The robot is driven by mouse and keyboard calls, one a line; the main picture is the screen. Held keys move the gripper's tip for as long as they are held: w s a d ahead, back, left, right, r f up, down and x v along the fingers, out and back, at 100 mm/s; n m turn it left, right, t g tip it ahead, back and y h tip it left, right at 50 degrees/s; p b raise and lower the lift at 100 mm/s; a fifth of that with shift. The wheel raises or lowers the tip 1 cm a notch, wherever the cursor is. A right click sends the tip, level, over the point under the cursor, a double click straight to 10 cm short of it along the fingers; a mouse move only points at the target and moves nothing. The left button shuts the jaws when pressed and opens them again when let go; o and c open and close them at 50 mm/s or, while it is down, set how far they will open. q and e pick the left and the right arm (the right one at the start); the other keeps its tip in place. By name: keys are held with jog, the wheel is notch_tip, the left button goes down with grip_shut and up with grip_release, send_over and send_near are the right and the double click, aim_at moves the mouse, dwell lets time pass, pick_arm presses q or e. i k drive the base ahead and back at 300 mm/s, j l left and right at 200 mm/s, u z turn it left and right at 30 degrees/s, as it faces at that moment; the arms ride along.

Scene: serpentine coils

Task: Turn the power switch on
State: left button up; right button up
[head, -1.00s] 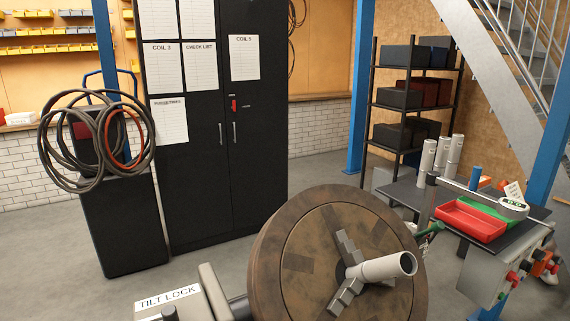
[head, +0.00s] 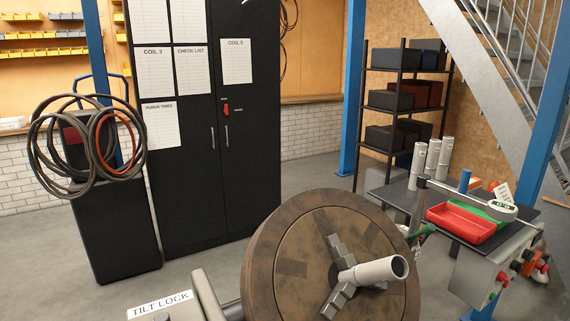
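A grey control box (head: 480,268) is mounted under the edge of the work table at the right. Neither of my grippers is in view.
A large brown wheel (head: 270,262) with a pale central tube (head: 375,271) fills the lower middle, beside a TILT LOCK label (head: 160,305). The work table (head: 401,194) holds a red tray (head: 461,224).

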aim_at(501, 277)
jog(key=z, duration=1.35)
